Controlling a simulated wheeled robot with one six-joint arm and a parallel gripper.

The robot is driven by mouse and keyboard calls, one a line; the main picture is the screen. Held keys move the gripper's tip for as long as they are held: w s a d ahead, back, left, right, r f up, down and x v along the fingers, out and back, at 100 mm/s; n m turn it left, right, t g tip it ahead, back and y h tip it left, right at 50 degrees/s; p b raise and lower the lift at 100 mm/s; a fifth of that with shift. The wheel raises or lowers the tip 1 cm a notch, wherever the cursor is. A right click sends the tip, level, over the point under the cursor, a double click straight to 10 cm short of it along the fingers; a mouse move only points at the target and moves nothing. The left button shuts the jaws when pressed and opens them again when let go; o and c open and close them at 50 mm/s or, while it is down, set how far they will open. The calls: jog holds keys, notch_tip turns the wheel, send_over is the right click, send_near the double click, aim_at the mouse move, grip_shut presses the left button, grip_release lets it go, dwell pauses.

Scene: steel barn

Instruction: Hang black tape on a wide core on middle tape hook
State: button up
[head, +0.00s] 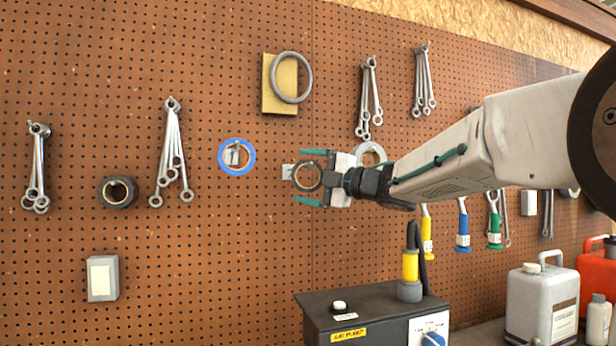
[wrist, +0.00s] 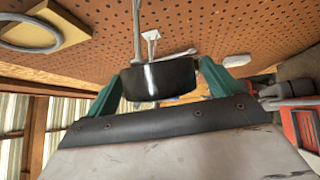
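The black tape on a wide core (head: 296,184) stands between the two fingers of my gripper (head: 308,177), close to the pegboard. In the head view a narrow gap shows between the tape and each green finger, so my gripper looks open around it. The middle hook's pale plate (head: 287,171) shows just left of the tape, partly behind it. In the wrist view the tape (wrist: 175,78) sits between the fingertips, with the plate (wrist: 151,36) just beyond. I cannot clearly see whether the hook's prong passes through the core.
A blue tape (head: 222,162) hangs on the hook to the left, a grey tape (head: 371,148) to the right behind my gripper. Another black roll (head: 106,194) hangs farther left. Wrenches (head: 171,150) hang around. A dark pump box (head: 365,305) stands below.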

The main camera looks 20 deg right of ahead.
jog(key=shift+s+d, duration=0.25)
jog(key=shift+d, duration=0.2)
jog(key=s+d+f+m+t+h, duration=0.2)
jog(key=s+d+m+t+h, duration=0.3)
jog(key=d+m+h, duration=0.4)
jog(key=s+d+f+m+g+h, duration=0.2)
jog(key=s+f+m+g+h, duration=0.6)
jog(key=s+f+m, duration=0.65)
jog(key=s+a+f+g+y, duration=0.1)
jog(key=s+a+f+g, duration=0.2)
jog(key=s+f, duration=0.2)
jog(key=s+a+f+m+g+y, duration=0.1)
jog(key=s+a+f+g, duration=0.2)
jog(key=s+f, duration=0.3)
jog(key=s+a+f+m+g+y, duration=0.1)
jog(key=s+a+f+g+y, duration=0.1)
jog(key=s+f, duration=0.4)
jog(key=s+a+g, duration=0.1)
jog(key=s+g, duration=0.1)
jog(key=s, duration=0.1)
jog(key=shift+f, duration=0.2)
